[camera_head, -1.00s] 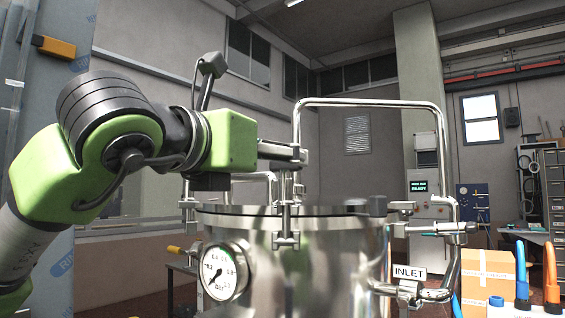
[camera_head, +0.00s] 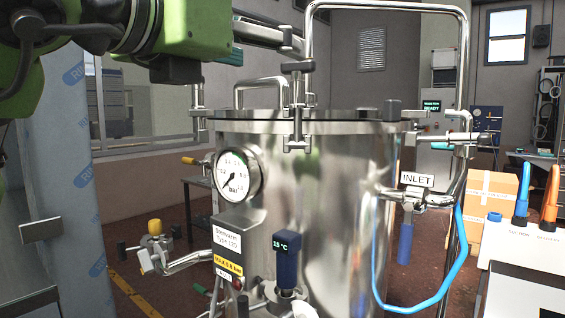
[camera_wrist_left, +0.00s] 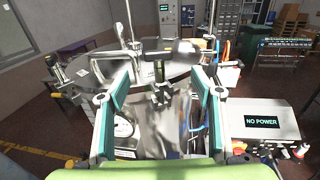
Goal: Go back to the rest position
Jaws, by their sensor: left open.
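My left gripper (camera_head: 285,42) is at the top of the head view, beside the upper part of a shiny steel vessel (camera_head: 335,215). In the left wrist view the gripper (camera_wrist_left: 163,82) is open, its two teal-padded fingers apart. Between the fingers in the wrist view I see the vessel's rim and clamp (camera_wrist_left: 160,95); nothing appears gripped, and I cannot tell whether anything touches. My right gripper is not in view.
A tall bent pipe (camera_head: 385,6) rises over the vessel. A pressure gauge (camera_head: 239,174), a blue sensor (camera_head: 287,262) and a blue hose (camera_head: 452,270) are on or near its front. A cardboard box (camera_head: 490,205) and white unit (camera_head: 520,275) stand at the right.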

